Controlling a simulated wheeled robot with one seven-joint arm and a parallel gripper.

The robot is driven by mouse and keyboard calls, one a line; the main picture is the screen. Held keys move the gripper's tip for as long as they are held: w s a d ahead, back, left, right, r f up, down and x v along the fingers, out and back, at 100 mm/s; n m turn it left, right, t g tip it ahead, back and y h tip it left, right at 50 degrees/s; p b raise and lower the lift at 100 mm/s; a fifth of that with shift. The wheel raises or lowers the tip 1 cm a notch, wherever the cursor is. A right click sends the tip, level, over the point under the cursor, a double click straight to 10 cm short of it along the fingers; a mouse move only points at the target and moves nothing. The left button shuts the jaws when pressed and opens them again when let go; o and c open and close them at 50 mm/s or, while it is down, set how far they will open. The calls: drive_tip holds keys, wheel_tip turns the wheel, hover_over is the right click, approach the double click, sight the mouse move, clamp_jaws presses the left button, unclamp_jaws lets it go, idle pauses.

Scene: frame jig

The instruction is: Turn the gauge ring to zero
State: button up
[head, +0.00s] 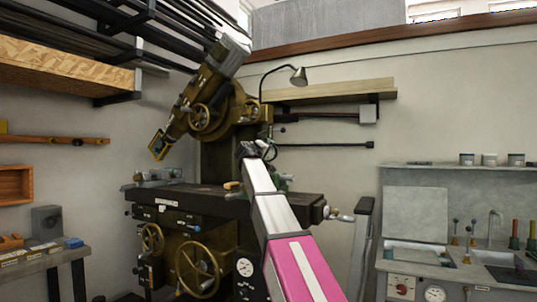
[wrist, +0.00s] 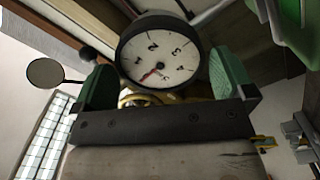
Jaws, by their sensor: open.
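The gauge (wrist: 160,50) fills the upper middle of the wrist view. It has a white dial with black numbers, a red needle pointing to the lower left, and a dark ring around it. My gripper (wrist: 163,78) is open, with one green finger to the left of the gauge and one to the right. The gauge appears between or just beyond the fingers; I cannot tell whether they touch the ring. In the head view my arm reaches up to the milling machine (head: 215,193), and the arm hides the gripper and this gauge.
A lamp (head: 299,76) and a wooden shelf (head: 335,92) are behind my arm. Another dial (head: 245,267) is low on the machine. A bench with a sink (head: 415,254) stands at the right, and a bench with blocks (head: 40,258) at the left.

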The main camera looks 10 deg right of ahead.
drive_tip(key=v, duration=0.6)
drive_tip(key=shift+s+a, duration=0.2)
drive_tip(key=shift+s, duration=0.1)
